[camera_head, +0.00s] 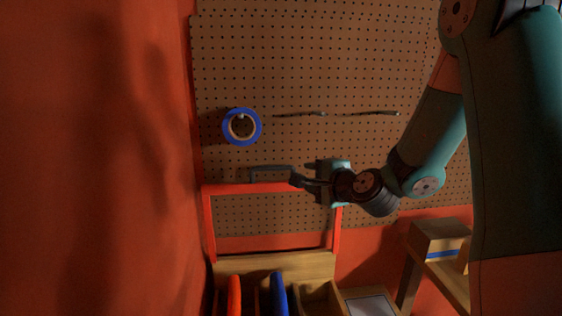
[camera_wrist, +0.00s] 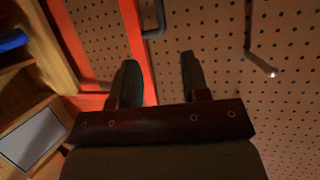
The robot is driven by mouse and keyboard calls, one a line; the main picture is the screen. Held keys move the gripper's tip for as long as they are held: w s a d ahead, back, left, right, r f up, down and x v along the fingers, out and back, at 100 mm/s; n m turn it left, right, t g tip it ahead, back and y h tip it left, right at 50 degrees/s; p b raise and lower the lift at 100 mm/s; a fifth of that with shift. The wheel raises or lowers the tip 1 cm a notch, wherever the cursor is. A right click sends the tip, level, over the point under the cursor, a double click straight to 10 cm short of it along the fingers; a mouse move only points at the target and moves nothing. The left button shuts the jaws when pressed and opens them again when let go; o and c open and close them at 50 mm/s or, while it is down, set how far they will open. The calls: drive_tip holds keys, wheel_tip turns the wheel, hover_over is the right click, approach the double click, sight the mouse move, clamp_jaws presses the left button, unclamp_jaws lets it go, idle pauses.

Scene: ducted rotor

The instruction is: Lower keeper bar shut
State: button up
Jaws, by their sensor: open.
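The keeper bar (camera_head: 230,188) appears to be the red frame, with a level crossbar and two side arms running down to the wooden rack. It stands raised in front of the pegboard. A grey handle (camera_head: 270,169) is on the crossbar. My gripper (camera_head: 303,178) is open, just right of the handle, at about the crossbar's height. In the wrist view, the red bar (camera_wrist: 138,40) passes behind the left finger, and part of the handle (camera_wrist: 153,28) shows beyond the gap between the fingers (camera_wrist: 160,68). Nothing is between the fingers; contact with the bar cannot be told.
The wooden rack (camera_head: 275,265) below holds an orange item (camera_head: 234,295) and a blue item (camera_head: 279,292). A blue tape roll (camera_head: 242,127) and hooks (camera_head: 368,113) are on the pegboard (camera_head: 320,60). A cardboard box (camera_head: 437,238) is on a bench at lower right.

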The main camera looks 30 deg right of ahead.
sight(280, 168)
drive_tip(key=p+x, duration=0.7)
drive_tip(key=x, duration=0.8)
drive_tip(key=shift+w+a+f, duration=0.1)
drive_tip(key=shift+w, duration=0.1)
clamp_jaws()
